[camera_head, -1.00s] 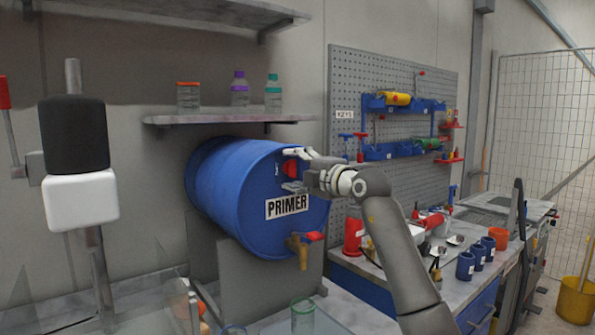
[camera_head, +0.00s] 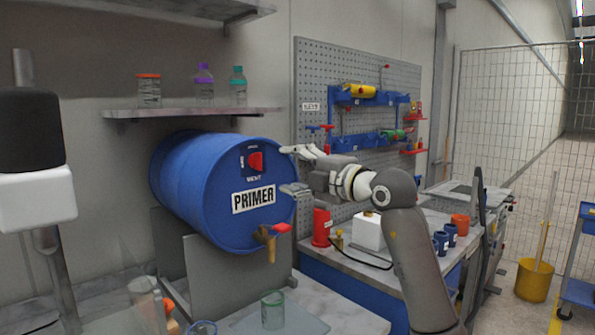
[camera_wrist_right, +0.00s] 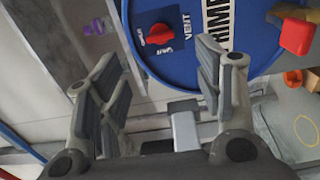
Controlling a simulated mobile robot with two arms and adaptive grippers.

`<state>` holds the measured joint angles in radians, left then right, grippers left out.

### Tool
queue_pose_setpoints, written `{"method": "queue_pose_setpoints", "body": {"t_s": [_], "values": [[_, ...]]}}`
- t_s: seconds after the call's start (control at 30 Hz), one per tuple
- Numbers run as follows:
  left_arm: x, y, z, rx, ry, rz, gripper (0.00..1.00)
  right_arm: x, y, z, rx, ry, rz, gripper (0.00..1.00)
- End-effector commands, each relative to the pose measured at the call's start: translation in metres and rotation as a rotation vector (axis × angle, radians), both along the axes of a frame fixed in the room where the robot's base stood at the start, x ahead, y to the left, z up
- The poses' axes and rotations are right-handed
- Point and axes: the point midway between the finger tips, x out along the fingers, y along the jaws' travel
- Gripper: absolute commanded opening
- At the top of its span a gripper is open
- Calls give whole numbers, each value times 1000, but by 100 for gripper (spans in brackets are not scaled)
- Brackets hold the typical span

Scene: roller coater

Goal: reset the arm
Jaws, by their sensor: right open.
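My right gripper (camera_head: 288,169) is open and empty, just right of the blue primer drum (camera_head: 190,185) in the head view. Its fingers point left toward the drum's front face and appear apart from it. In the right wrist view, the open gripper (camera_wrist_right: 160,95) shows with nothing between its fingers. The drum's red vent knob (camera_head: 256,161) is in plain sight; it also shows in the right wrist view (camera_wrist_right: 160,35). My left gripper is not in view.
A brass tap (camera_head: 267,240) with a red handle sticks out below the drum label. A shelf (camera_head: 190,113) with bottles hangs above. A green glass (camera_head: 272,310) stands below the tap. A pegboard (camera_head: 330,75) and workbench (camera_head: 350,262) are at right.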

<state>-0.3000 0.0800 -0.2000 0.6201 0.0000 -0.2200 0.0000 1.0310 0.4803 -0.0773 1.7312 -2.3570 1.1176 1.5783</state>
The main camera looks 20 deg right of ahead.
Motion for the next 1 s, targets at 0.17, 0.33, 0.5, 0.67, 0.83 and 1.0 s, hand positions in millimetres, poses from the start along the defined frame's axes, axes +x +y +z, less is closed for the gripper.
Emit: {"method": "queue_pose_setpoints", "body": {"t_s": [0.17, 0.33, 0.5, 0.67, 0.83, 1.0], "values": [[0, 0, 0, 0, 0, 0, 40, -5, -2, 0, 0, 0, 0, 61], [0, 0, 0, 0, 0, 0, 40, -5, -2, 0, 0, 0, 0, 61], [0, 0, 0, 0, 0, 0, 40, -5, -2, 0, 0, 0, 0, 61], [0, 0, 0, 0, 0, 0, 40, -6, 7, -4, 3, -14, 28, 61], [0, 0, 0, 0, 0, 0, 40, -22, 54, -19, 58, -132, 192, 61], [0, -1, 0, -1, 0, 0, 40, -60, 94, -31, 246, -318, 352, 61]]}}
